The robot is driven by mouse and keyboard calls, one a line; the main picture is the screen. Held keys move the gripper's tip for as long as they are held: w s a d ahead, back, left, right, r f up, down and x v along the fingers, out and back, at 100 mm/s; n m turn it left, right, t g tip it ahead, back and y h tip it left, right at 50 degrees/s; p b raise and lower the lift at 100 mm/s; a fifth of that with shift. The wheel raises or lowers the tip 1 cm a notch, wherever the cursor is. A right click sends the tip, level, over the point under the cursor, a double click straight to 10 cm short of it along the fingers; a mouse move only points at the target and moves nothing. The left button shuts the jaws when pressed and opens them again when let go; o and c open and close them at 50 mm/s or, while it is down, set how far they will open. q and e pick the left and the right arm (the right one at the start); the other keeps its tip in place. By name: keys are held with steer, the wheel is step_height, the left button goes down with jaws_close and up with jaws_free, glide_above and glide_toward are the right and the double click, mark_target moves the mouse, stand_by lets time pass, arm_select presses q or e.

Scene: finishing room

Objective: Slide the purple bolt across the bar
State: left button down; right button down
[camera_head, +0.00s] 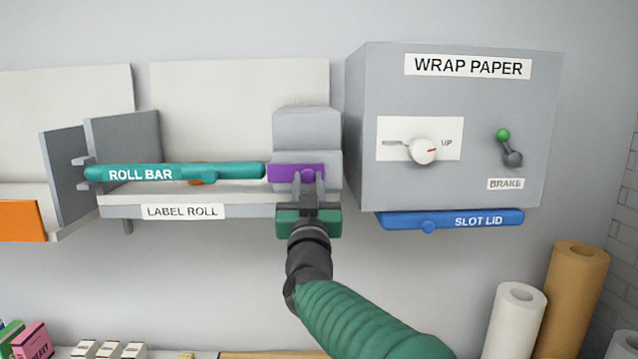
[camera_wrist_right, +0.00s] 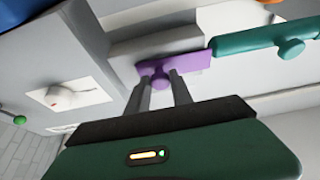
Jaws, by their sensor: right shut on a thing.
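The purple bolt (camera_head: 284,173) sits at the right end of the label roll holder, in front of a grey block (camera_head: 307,130). Its left end is close to the right end of the teal roll bar (camera_head: 230,169); I cannot tell whether they overlap. My right gripper (camera_head: 308,180) is shut on the bolt's round purple knob. In the right wrist view the bolt (camera_wrist_right: 190,64) and its knob show between the two fingertips (camera_wrist_right: 160,82), with the teal bar (camera_wrist_right: 250,42) beside it. My left gripper is not in view.
The wrap paper box (camera_head: 450,185) with dial, brake lever (camera_head: 507,148) and blue slot lid (camera_head: 450,219) stands close to the right. Paper rolls (camera_head: 515,315) stand at lower right. Small boxes (camera_head: 105,349) line the lower left. The wall below the holder is clear.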

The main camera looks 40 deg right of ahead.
mark_target(288, 167)
steer(key=w+a, duration=0.2)
steer(key=shift+a+r, duration=0.3)
steer(key=shift+a, duration=0.05)
steer(key=shift+w+a, duration=0.15)
steer(key=shift+a, duration=0.15)
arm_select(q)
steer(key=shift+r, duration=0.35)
arm_select(e)
steer(key=shift+d, duration=0.1)
steer(key=c, duration=1.4)
jaws_free()
steer(key=shift+o, duration=1.2)
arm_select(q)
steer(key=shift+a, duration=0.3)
arm_select(e)
steer(key=shift+a+f, duration=0.1)
steer(key=shift+a, duration=0.25)
steer(key=shift+a, duration=0.1)
